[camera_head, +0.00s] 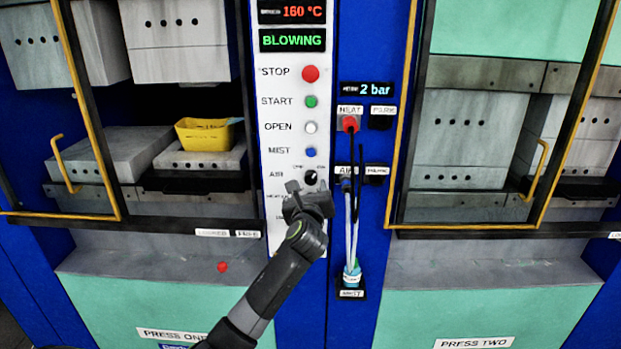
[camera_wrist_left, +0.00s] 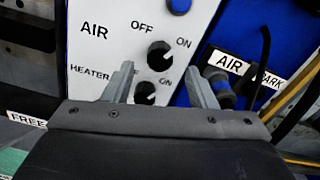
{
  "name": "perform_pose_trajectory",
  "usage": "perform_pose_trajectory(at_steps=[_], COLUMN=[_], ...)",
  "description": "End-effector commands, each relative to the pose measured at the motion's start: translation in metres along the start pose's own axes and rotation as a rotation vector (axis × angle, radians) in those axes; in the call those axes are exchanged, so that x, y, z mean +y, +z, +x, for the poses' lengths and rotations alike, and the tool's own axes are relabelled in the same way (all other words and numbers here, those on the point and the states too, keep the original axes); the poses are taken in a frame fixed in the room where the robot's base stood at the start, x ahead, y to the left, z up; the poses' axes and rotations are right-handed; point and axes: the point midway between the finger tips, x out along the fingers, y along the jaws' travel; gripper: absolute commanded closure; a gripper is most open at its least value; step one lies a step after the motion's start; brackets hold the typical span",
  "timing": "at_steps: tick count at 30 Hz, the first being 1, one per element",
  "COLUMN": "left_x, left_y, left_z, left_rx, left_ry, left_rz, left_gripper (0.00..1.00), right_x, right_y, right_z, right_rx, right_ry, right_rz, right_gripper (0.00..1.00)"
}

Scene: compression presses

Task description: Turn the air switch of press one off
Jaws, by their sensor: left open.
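The air switch of press one (camera_head: 311,177) is a round black knob on the white panel, beside the label AIR. It also shows in the left wrist view (camera_wrist_left: 159,55), with OFF at its upper left and ON at its right. A small white mark shows on its right side; its exact setting is hard to read. My left gripper (camera_head: 307,188) is just below the knob in the head view. In the left wrist view its fingers (camera_wrist_left: 158,69) are apart and empty, and the air knob lies beyond the gap between the tips. My right gripper is not in view.
The heater knob (camera_wrist_left: 145,93) is just below the air switch, partly hidden by my gripper. The blue mist button (camera_head: 311,152) is above it. The panel display (camera_head: 292,41) reads BLOWING. Hoses (camera_head: 352,235) hang at the right. A yellow container (camera_head: 205,135) sits in press one.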

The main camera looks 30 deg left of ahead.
Motion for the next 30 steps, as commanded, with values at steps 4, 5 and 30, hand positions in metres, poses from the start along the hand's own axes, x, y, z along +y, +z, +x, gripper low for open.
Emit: perform_pose_trajectory(at_steps=[4,5,30], left_x=[0.0,0.0,0.0], left_y=[0.002,0.002,0.0], left_z=[0.022,0.025,0.048], left_rx=[0.0,0.0,0.0], left_ry=[0.001,0.001,-0.001], left_rz=[0.001,0.001,0.0], left_gripper=[0.48,0.48,0.76], right_x=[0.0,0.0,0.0], right_y=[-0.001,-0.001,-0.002], right_z=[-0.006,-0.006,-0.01], right_rx=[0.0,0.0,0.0], right_ry=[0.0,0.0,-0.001], right_rz=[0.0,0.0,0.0], right_gripper=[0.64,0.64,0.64])
